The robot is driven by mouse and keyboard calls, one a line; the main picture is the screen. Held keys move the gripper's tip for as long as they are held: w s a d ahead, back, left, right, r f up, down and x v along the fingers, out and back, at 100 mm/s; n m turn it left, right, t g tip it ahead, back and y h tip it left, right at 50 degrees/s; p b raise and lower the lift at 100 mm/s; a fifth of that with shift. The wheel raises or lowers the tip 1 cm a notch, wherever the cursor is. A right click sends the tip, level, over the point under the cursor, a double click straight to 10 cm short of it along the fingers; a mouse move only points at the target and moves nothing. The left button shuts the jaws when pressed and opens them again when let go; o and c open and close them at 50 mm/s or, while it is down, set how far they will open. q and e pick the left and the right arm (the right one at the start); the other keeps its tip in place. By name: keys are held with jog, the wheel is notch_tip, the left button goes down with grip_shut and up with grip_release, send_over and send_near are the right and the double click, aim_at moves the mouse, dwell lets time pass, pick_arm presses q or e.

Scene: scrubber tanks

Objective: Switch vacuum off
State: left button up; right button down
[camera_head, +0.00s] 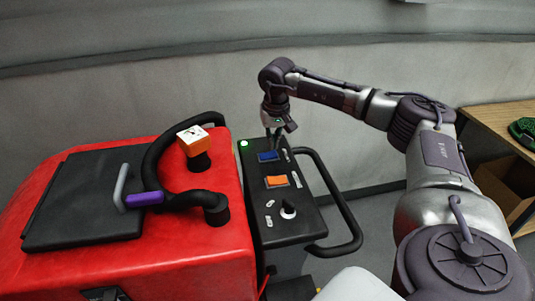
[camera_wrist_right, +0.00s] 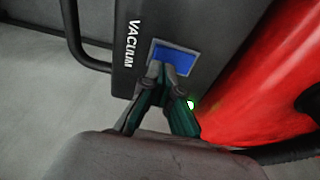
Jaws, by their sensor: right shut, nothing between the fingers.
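The vacuum switch (camera_head: 268,157) is a blue rectangular rocker at the far end of the black control panel (camera_head: 290,224). It also shows in the right wrist view (camera_wrist_right: 175,58), beside the white word VACUUM. My right gripper (camera_head: 273,142) is over the far end of the panel, its shut fingers pointing down, with nothing between them. In the wrist view the fingertips (camera_wrist_right: 163,76) overlap the near edge of the blue switch; I cannot tell whether they touch it. A green light (camera_head: 243,143) glows at the panel's corner. My left gripper is not in view.
An orange switch (camera_head: 276,181) and a round knob (camera_head: 288,210) sit nearer on the panel. A black handle bar (camera_head: 345,215) loops along its right side. The red machine body (camera_head: 190,255) stands left. A wooden shelf (camera_head: 510,125) is at right.

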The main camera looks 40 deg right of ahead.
aim_at(274, 153)
jog(key=shift+f+b, duration=0.7)
jog(key=shift+f, duration=0.4)
dwell(0.8)
jog(key=shift+r, duration=0.15)
notch_tip(274, 153, up, 7)
jog(key=p, duration=0.5)
jog(key=shift+p, duration=0.3)
jog(key=shift+f, duration=0.2)
